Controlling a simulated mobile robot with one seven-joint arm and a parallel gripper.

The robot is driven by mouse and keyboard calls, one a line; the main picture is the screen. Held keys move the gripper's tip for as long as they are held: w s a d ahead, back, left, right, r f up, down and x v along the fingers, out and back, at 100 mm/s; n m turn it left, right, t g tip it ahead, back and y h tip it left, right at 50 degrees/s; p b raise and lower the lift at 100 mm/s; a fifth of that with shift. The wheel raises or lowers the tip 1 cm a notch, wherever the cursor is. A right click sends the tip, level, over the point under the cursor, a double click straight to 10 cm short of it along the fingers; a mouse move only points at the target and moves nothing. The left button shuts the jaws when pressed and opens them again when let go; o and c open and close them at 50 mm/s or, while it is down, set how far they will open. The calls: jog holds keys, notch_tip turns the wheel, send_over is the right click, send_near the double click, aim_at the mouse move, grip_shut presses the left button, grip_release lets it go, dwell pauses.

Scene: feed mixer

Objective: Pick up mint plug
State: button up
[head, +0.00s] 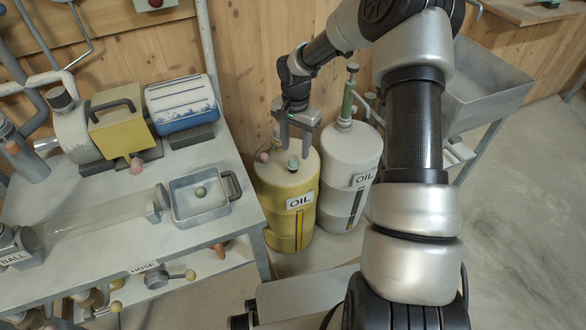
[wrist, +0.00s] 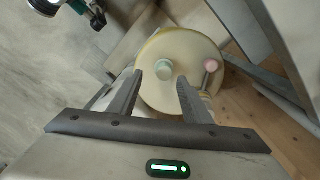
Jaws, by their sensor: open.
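The mint plug (head: 293,163) sits on top of the yellow oil drum (head: 287,205). In the wrist view the mint plug (wrist: 163,68) lies on the drum's pale round top (wrist: 178,97), between and just beyond my fingertips. My gripper (head: 296,150) is open and points down over the drum, close above the plug. In the wrist view my gripper (wrist: 161,82) shows its two fingers spread apart with nothing between them touching. A pink knob (wrist: 210,66) stands on the drum top beside the right finger.
A white oil drum (head: 347,170) with a green pump (head: 348,97) stands just right of the yellow one. A grey hopper (head: 485,85) stands at right.

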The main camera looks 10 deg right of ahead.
aim_at(293, 158)
jog(key=f, duration=0.2)
jog(key=f+b, duration=0.1)
jog(key=f, duration=0.2)
jog(key=f+b, duration=0.1)
jog(key=f, duration=0.2)
jog(key=shift+w+a, duration=0.25)
jog(key=shift+a, duration=0.1)
jog(key=c, duration=0.9)
